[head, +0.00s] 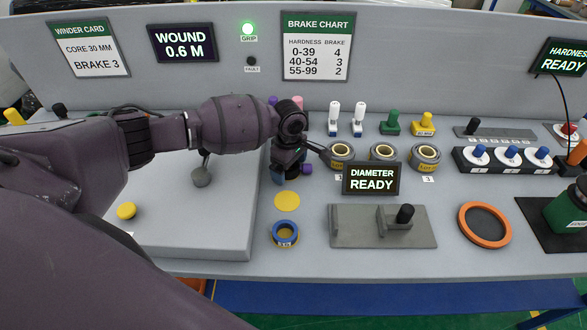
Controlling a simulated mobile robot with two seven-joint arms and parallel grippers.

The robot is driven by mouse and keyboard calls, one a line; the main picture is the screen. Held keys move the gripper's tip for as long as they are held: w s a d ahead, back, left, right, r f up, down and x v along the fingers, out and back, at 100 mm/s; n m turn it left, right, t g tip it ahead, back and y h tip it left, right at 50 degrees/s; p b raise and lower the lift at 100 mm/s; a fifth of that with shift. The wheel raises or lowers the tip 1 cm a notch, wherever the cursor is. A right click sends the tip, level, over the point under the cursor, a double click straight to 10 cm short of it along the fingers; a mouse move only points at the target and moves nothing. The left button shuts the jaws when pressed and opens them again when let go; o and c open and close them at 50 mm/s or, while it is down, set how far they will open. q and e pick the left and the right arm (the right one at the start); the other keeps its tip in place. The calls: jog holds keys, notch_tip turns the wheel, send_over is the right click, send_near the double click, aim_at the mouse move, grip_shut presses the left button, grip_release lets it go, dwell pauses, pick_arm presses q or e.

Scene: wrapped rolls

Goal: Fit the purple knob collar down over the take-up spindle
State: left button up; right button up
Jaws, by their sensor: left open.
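My left gripper (289,172) hangs over the back middle of the bench, its jaws pointing down and open. A small purple knob (307,168) shows right beside its jaws, partly covered by them; I take it for the knob of the purple collar. I cannot tell whether the collar sits on anything. The take-up spindle cannot be made out and may be hidden behind my gripper and forearm. Another purple top (272,100) shows behind the arm, next to a pink one (297,102). My right gripper is not in view.
A blue-rimmed roll (285,240) and a yellow disc (287,201) lie in front of my gripper. Several grey rolls (383,153) stand to the right, behind the diameter display (371,179). A grey fixture (350,237) and an orange ring (466,224) lie further right.

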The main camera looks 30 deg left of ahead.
pick_arm(q)
jog(key=c, duration=1)
jog(key=shift+c, duration=0.6)
